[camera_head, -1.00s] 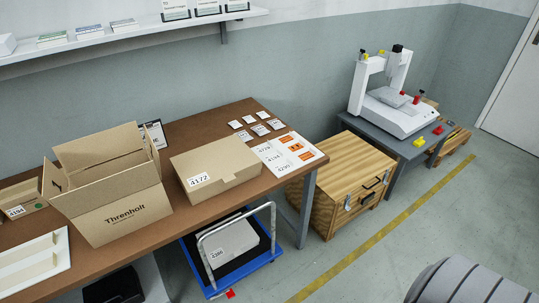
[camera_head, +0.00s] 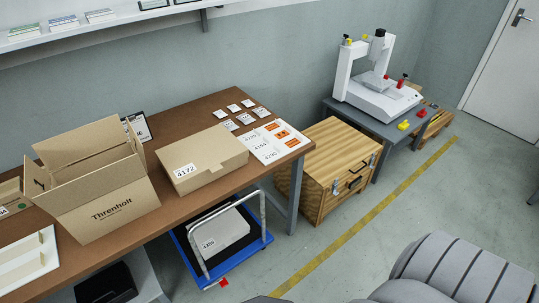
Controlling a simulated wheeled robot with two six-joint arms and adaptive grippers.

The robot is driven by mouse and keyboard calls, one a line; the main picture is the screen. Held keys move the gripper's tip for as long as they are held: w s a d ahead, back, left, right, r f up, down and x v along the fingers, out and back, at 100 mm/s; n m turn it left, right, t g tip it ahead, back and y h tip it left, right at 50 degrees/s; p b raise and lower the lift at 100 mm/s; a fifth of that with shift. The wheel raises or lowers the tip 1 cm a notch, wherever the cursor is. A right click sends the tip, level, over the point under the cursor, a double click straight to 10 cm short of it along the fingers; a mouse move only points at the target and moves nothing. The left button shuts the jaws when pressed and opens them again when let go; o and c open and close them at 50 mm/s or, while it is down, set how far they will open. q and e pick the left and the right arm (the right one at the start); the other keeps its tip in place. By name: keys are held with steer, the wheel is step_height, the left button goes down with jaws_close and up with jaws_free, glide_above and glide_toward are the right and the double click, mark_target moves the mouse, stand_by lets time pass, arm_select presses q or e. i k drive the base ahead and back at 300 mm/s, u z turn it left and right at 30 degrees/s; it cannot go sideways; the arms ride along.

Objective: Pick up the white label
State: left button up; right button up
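Several small white labels (camera_head: 245,118) lie in loose rows on the brown table, near its back right edge. Beside them, closer to the table's right end, lies a white sheet (camera_head: 262,151) with printed numbers and orange labels. The closed cardboard box (camera_head: 216,155) to their left carries a white label (camera_head: 185,171) reading 4172. Which label is meant cannot be told from the picture. Neither of my grippers is in view.
An open Threnholt carton (camera_head: 110,205) and a white tray (camera_head: 38,262) stand on the table (camera_head: 180,212). A blue trolley (camera_head: 258,247) is below, a wooden case (camera_head: 318,180) and white gantry machine (camera_head: 375,98) to the right. A grey ribbed shape (camera_head: 460,272) fills the bottom right.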

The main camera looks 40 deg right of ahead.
mark_target(249, 137)
steer(key=z, duration=2)
steer(key=i, duration=1.5)
steer(key=u, duration=1.85)
